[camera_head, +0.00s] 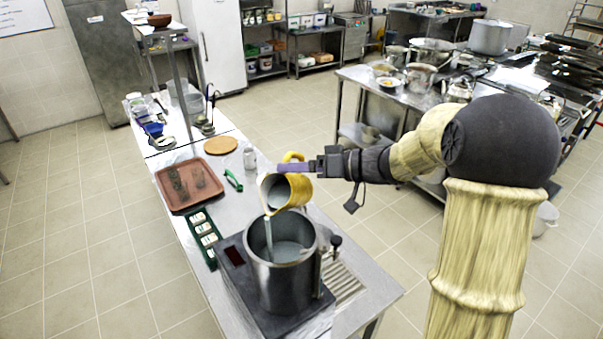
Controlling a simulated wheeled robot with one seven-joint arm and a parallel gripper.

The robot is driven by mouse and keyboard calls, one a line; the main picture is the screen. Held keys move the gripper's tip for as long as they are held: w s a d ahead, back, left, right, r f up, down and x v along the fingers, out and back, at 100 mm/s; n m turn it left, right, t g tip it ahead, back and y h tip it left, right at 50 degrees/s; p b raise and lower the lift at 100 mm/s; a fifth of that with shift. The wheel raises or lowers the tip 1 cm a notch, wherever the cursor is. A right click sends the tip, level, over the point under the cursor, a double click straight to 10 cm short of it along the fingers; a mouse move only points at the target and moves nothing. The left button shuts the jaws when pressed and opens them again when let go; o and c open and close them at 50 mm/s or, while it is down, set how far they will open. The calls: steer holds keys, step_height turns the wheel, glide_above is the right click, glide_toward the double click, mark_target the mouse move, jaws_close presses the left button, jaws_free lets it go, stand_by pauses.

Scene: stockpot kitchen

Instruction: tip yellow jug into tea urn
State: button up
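The yellow jug (298,187) is tilted to the left in the air, its mouth over the far rim of the tea urn. A pale stream runs from its lip down into the urn. The tea urn (279,283) is an open steel pot standing on a dark base with a small display, with a black-knobbed tap part on its right. Liquid shows inside it. My gripper (291,168) reaches in from the right and is shut on the jug's handle at the top. The fingertips are small and partly merge with the handle.
A green tray (207,256) with small white items lies left of the urn. Behind are a brown tray (168,202) with dark glasses, a green-handled tool (233,181), a shaker (249,158) and a round board (220,145). A drain grille (340,284) is right of the urn.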

mark_target(297, 186)
steer(key=shift+s+a+f+n+b, duration=0.15)
steer(key=shift+s+n+b, duration=0.2)
steer(key=shift+b, duration=1)
steer(key=shift+s+a+n+t+b, duration=0.1)
steer(key=shift+n+t+b, duration=0.25)
steer(key=shift+b, duration=0.5)
steer(key=shift+s+n+h+b, duration=0.2)
steer(key=shift+n+h+b, duration=0.1)
steer(key=shift+b, duration=0.5)
steer(key=s+n+b, duration=0.1)
steer(key=a+f+t+b, duration=0.1)
steer(key=b, duration=0.1)
steer(key=s+n+h+b, duration=0.1)
steer(key=b, duration=0.1)
steer(key=shift+s+a+f+n+t, duration=0.25)
steer(key=shift+s+n, duration=0.05)
steer(key=shift+s+a+r+n+t+h+b, duration=0.1)
steer(key=shift+s+a+r+n+t+b, duration=0.15)
steer(key=shift+s+n+b, duration=0.25)
steer(key=shift+s+a+r+n+t+h+b, duration=0.1)
steer(key=shift+s+a+r+n+t+b, duration=0.1)
steer(key=shift+s+a+n+b, duration=0.35)
steer(key=shift+s+a+r+n+t+h+b, duration=0.1)
steer(key=shift+s+r+n+t+b, duration=0.15)
steer(key=shift+s, duration=0.4)
steer(key=s+n+b, duration=0.1)
steer(key=s+a+n+t+b, duration=0.1)
steer(key=shift+s+a+r+b, duration=0.15)
steer(key=shift+s+a+b, duration=0.05)
steer(key=shift+s+b, duration=0.15)
